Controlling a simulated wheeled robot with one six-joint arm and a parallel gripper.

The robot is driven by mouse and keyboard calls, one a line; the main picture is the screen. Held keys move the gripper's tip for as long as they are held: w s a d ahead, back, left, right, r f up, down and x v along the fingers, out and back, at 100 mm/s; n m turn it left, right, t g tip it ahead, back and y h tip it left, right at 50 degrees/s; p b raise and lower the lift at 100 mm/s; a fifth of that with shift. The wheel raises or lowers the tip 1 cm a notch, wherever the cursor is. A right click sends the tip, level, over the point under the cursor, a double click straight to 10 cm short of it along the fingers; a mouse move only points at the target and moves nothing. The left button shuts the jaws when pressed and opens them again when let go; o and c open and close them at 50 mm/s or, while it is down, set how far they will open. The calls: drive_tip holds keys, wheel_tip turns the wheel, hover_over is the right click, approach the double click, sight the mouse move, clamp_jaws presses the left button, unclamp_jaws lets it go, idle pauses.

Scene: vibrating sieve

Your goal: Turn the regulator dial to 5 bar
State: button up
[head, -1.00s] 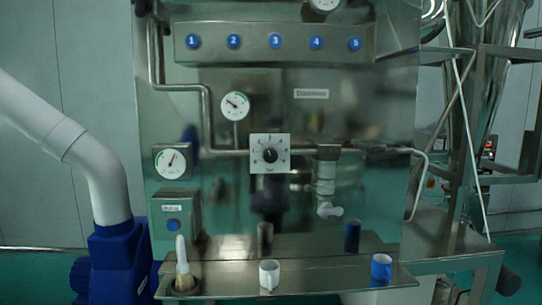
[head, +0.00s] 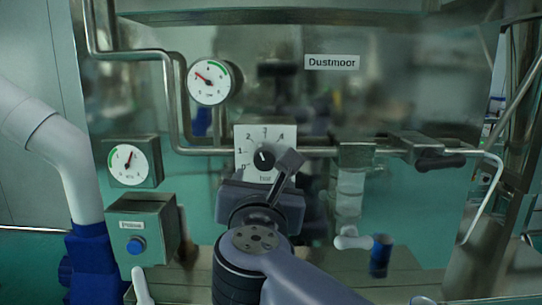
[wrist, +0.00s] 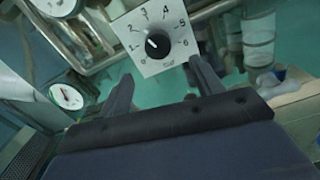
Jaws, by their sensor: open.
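The regulator dial is a black knob (head: 264,158) on a white square plate (head: 243,151) with numerals around it and "bar" below. In the wrist view the knob (wrist: 158,44) carries a white mark pointing up and left, roughly between 1 and 2; the exact reading is unclear. My gripper (wrist: 161,72) is open, its two fingers apart and empty, pointing at the plate from just below it in the wrist view. In the head view my gripper (head: 266,177) is in front of the plate's lower part, one finger covering its lower right. No contact with the knob is visible.
A round gauge (head: 209,81) with a red needle is above left of the dial; another gauge (head: 128,164) is at left. A box with a blue button (head: 135,246) stands below it. Pipes (head: 205,152) run beside the plate.

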sight(264, 162)
drive_tip(key=w+p, duration=0.2)
drive_tip(key=w, duration=0.8)
drive_tip(key=shift+w+d+r, duration=0.1)
drive_tip(key=shift+w+r, duration=0.05)
drive_tip(key=shift+w, duration=0.2)
drive_tip(key=shift+c, duration=0.2)
drive_tip(key=c, duration=0.9)
drive_tip(key=shift+c, duration=0.2)
